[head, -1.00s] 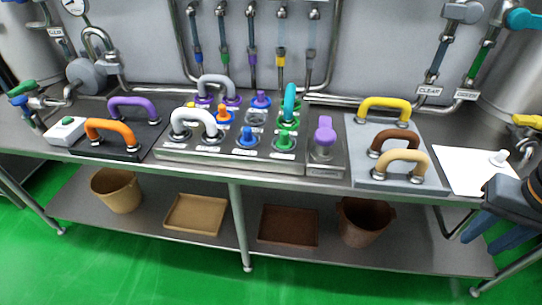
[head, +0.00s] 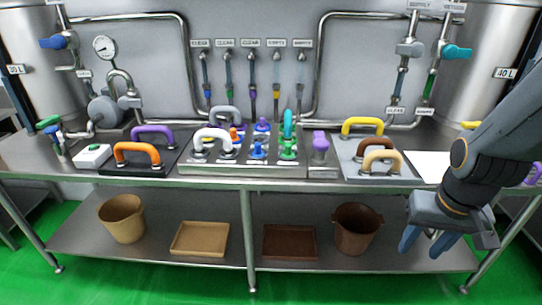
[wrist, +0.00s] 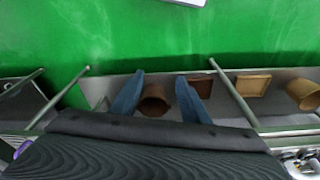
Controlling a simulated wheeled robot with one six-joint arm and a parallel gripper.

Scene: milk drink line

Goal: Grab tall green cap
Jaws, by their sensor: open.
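A green cap (head: 288,152) stands upright in the front right of the steel panel of caps, right of a blue cap (head: 257,150). More green shows just behind it, under a teal handle (head: 288,122); at this size I cannot tell which green cap is the taller. My gripper (head: 425,243) hangs at the lower right in front of the bench, below the tabletop, far from the caps. Its blue fingers are apart and empty. In the wrist view, my gripper (wrist: 158,88) is open over the lower shelf, and no green cap shows.
The panel also carries white and grey handles and a purple cap (head: 320,143). Yellow, brown and tan handles stand on a grey plate (head: 350,171) to its right. A brown bucket (head: 357,230) and trays stand on the lower shelf. The green floor in front is clear.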

